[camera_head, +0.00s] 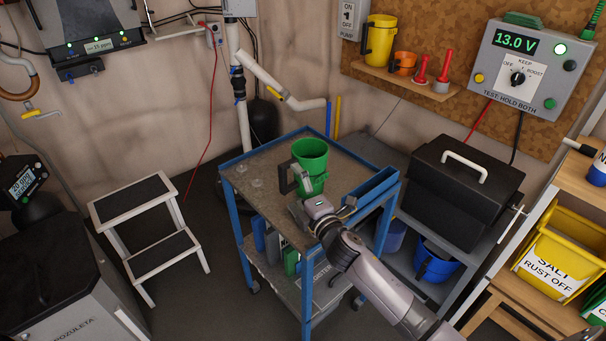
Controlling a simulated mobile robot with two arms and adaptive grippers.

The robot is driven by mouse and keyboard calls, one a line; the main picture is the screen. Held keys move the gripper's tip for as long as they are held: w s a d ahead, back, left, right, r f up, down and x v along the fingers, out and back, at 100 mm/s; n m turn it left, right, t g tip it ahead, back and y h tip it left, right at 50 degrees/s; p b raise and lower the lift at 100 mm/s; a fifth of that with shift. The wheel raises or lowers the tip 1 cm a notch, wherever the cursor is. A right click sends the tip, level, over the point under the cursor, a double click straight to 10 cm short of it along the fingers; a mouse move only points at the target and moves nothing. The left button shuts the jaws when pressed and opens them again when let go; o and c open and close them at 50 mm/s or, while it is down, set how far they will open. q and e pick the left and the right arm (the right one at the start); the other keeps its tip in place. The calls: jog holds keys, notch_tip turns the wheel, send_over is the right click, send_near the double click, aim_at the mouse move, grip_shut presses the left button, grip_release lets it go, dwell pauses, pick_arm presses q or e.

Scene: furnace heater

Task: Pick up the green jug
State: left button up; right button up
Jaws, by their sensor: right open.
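The green jug (311,157) stands upright on the top of the blue cart (258,172), towards its back right. My right gripper (294,184) reaches in from the lower right and is open at the jug's handle side. My left gripper is not in view.
A blue tray (372,187) is on the cart's right edge. A black case (462,180) stands to the right. A white step stool (150,225) stands left of the cart. A yellow jug (379,42) and an orange cup (404,64) sit on a wall shelf.

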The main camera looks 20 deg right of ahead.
aim_at(290, 187)
jog(key=w, duration=0.4)
jog(key=shift+a, duration=0.25)
jog(key=c, duration=1.3)
jog(key=shift+c, duration=0.6)
jog(key=shift+r, duration=0.15)
